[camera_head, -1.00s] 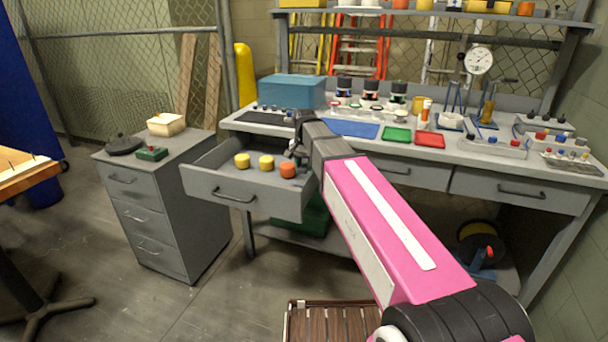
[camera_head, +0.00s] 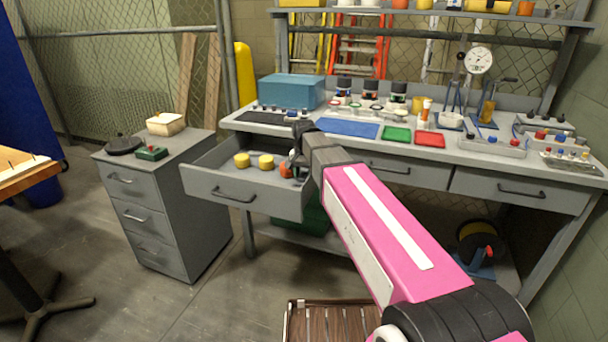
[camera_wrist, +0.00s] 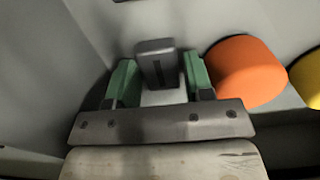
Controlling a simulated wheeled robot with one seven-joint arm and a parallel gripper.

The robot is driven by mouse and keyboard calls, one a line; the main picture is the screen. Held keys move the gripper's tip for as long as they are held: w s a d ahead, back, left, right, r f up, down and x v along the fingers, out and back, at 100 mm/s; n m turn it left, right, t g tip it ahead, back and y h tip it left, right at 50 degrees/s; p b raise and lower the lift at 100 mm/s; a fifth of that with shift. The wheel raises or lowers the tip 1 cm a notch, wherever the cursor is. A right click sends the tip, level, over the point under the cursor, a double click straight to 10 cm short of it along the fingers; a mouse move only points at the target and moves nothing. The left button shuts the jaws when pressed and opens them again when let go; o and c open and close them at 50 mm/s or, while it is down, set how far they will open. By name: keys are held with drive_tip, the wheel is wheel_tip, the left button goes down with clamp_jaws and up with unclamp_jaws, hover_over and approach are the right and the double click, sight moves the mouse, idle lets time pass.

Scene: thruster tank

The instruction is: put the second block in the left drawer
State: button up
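The left drawer (camera_head: 225,194) is pulled out of the workbench. In the wrist view, a dark grey block (camera_wrist: 157,62) stands between the two green fingertips of my gripper (camera_wrist: 160,80). Narrow gaps seem to show beside the block, so the fingers look open around it, not clamped. In the head view, my gripper (camera_head: 297,165) is low at the drawer's right end, and its wrist hides the block. An orange cylinder (camera_head: 286,169) is just right of the fingers in the wrist view (camera_wrist: 245,72). Two yellow cylinders (camera_head: 242,160) (camera_head: 266,162) stand farther left in the drawer.
The workbench top (camera_head: 300,128) above the drawer carries a blue box (camera_head: 291,92), a blue mat (camera_head: 347,128), green and red trays, and several jars. A grey cabinet (camera_head: 165,205) stands left of the drawer. The drawer walls are close around my gripper.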

sight(304, 175)
wheel_tip(304, 175, up, 12)
drive_tip(key=shift+r, duration=0.15)
idle(0.6)
idle(1.1)
